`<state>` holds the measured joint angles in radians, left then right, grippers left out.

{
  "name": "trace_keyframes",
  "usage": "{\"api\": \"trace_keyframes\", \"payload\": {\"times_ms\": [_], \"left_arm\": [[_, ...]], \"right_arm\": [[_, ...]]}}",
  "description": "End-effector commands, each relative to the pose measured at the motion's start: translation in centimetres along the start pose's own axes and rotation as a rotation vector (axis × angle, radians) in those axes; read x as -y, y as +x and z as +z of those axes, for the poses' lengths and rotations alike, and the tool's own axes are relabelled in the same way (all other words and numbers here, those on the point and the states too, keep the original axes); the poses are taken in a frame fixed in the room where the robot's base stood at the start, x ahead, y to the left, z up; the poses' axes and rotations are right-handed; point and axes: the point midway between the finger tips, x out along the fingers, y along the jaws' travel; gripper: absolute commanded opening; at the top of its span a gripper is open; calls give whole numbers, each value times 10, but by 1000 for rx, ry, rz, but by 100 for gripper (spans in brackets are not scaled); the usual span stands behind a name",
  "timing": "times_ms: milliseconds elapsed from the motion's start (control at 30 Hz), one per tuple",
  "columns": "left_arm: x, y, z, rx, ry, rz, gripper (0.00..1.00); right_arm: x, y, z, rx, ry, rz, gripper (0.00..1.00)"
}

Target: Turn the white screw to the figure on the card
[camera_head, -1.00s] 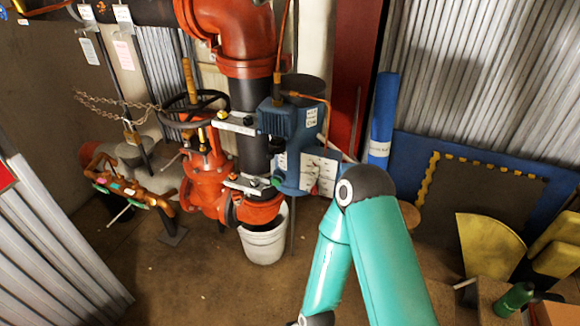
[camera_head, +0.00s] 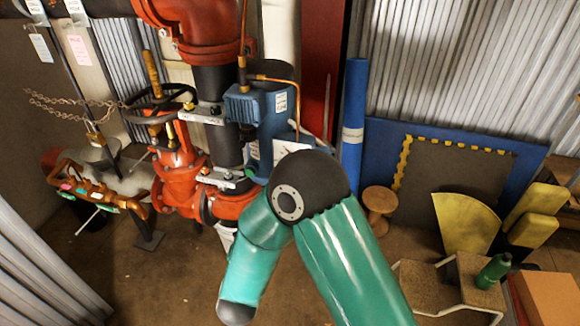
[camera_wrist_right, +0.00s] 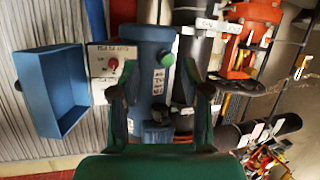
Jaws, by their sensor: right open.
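My right arm hides this gripper in the head view. My left gripper is not in view.
A white panel with a red knob (camera_wrist_right: 112,65) and an open blue box (camera_wrist_right: 52,92) lie left in the wrist view. Red valves (camera_head: 178,180), black pipe and a handwheel (camera_head: 160,105) crowd the unit.

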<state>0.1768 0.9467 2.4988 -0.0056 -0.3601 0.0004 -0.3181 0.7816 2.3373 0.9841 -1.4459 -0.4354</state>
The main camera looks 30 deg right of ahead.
Motion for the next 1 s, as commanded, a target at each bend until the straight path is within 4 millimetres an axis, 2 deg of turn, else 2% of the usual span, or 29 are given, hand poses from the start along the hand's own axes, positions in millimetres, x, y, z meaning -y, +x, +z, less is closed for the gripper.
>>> {"api": "trace_keyframes", "payload": {"times_ms": [33, 133, 267, 367, 567, 1000], "left_arm": [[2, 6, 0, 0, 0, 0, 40], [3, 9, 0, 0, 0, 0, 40], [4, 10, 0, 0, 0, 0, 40], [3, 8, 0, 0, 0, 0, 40], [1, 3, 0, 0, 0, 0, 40], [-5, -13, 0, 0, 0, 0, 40]], "right_arm": [[-7, -9, -22, -81, -4, 75, 46], [-25, -28, -54, -186, -25, 215, 46], [-39, -45, -75, -249, -45, 321, 46], [-45, -45, -81, -262, -50, 349, 46], [-56, -21, -89, -260, -51, 354, 46], [-86, 64, -114, -260, -49, 351, 46]]}}
